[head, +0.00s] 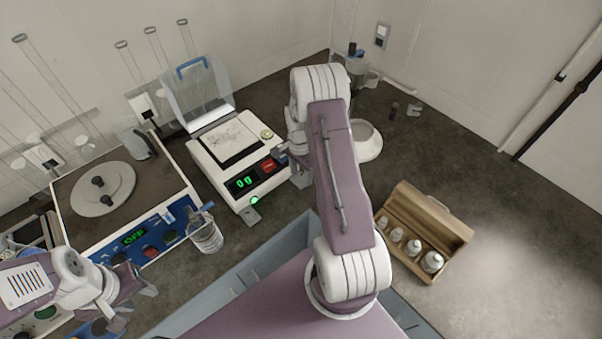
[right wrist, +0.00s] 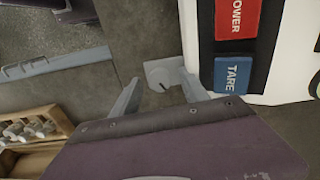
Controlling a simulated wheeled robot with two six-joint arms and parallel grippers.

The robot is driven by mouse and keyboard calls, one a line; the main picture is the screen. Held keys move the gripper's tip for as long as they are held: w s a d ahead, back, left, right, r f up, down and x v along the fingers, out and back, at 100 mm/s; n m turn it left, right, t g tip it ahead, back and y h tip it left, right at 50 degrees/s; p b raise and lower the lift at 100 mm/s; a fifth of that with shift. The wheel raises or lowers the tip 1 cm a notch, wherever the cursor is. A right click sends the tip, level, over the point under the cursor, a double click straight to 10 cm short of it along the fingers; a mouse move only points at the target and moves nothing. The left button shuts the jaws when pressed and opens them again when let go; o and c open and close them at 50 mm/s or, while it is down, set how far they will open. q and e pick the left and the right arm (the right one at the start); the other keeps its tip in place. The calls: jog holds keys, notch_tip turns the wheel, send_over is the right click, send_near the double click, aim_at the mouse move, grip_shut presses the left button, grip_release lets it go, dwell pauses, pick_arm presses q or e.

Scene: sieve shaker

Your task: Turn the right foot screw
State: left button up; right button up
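The balance (head: 222,173) stands at the back centre, its display reading 0 g. In the right wrist view the right foot screw (right wrist: 161,72) is a grey tab with a dark slot at the balance's corner. My right gripper (right wrist: 160,90) is open, its fingers on either side of the screw with gaps visible; I cannot tell whether either touches it. In the head view my right arm largely hides that corner. The left foot (head: 251,215) shows at the balance's front left. My left gripper (head: 133,304) is open and empty at the lower left.
A wooden box of weights (head: 445,222) lies to the right. A white ring-shaped base (head: 368,143) stands behind my arm.

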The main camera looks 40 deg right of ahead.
aim_at(299, 175)
notch_tip(299, 175, up, 9)
jog(key=shift+w+b, duration=0.15)
jog(key=shift+b, duration=0.15)
dwell(0.4)
jog(key=s+a+r+n+t, duration=0.1)
jog(key=s+a+r+n, duration=0.15)
jog(key=a, duration=0.45)
jog(key=s+a+r+n, duration=0.1)
jog(key=a+r+n, duration=0.25)
jog(key=a, duration=0.35)
jog(key=s+a+f+n, duration=0.2)
jog(key=s+a+n, duration=0.1)
jog(key=s+n, duration=0.7)
jog(key=shift+a+f+t, duration=0.15)
jog(key=shift+f+t, duration=0.15)
jog(key=shift+f, duration=0.1)
